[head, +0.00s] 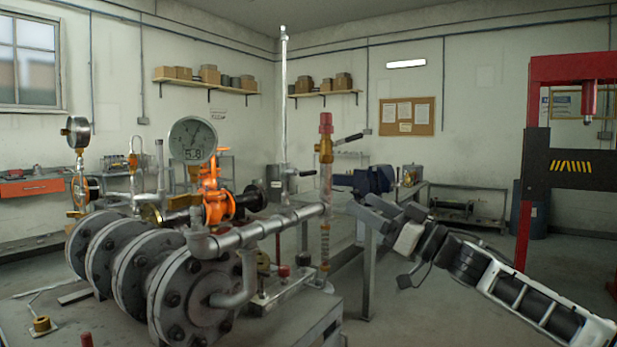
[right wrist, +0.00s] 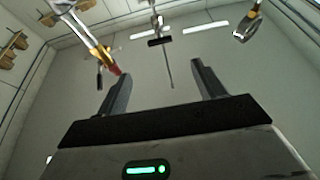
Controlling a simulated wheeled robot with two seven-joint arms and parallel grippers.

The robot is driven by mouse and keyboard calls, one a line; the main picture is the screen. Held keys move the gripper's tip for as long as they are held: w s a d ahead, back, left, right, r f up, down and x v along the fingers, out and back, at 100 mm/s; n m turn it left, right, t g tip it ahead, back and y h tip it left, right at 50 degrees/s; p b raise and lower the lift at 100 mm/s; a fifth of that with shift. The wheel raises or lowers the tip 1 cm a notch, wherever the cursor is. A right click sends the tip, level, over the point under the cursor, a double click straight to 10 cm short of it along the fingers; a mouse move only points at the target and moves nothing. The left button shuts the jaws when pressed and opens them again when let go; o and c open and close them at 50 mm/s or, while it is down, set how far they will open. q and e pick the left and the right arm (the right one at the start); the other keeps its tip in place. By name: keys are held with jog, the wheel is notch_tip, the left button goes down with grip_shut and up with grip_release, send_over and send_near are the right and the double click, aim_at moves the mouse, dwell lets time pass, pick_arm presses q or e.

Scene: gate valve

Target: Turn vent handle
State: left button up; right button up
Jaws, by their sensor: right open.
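A brass valve (head: 326,152) with a red cap stands upright on a clear vertical pipe in the head view. A black lever handle (head: 348,139) sticks out from it to the right, tilted up. In the right wrist view the brass valve (right wrist: 99,52) appears upside down, its red end close to one fingertip; I cannot tell whether they touch. My right gripper (head: 362,207) is right of and below this valve in the head view. In the right wrist view its fingers (right wrist: 160,72) are wide apart with nothing held between them. My left gripper is not in view.
Grey flanged pipework (head: 198,298) and an orange valve (head: 214,195) fill the left and centre. A large dial gauge (head: 192,140) stands above. A tall silver pipe (head: 284,100) has a side lever (head: 306,172). A red press frame (head: 525,190) stands at right.

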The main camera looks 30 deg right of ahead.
aim_at(311, 174)
jog(key=p+x, duration=0.5)
jog(key=x, duration=0.8)
jog(key=shift+w+r, duration=0.15)
jog(key=shift+w, duration=0.2)
jog(key=shift+w+a+r+p, duration=0.15)
jog(key=shift+w+a+p, duration=0.15)
jog(key=shift+w+p, duration=0.15)
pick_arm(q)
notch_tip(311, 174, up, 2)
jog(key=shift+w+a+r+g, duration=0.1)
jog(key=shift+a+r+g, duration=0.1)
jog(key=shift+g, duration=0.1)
pick_arm(e)
jog(key=shift+w, duration=0.1)
jog(key=c, duration=1)
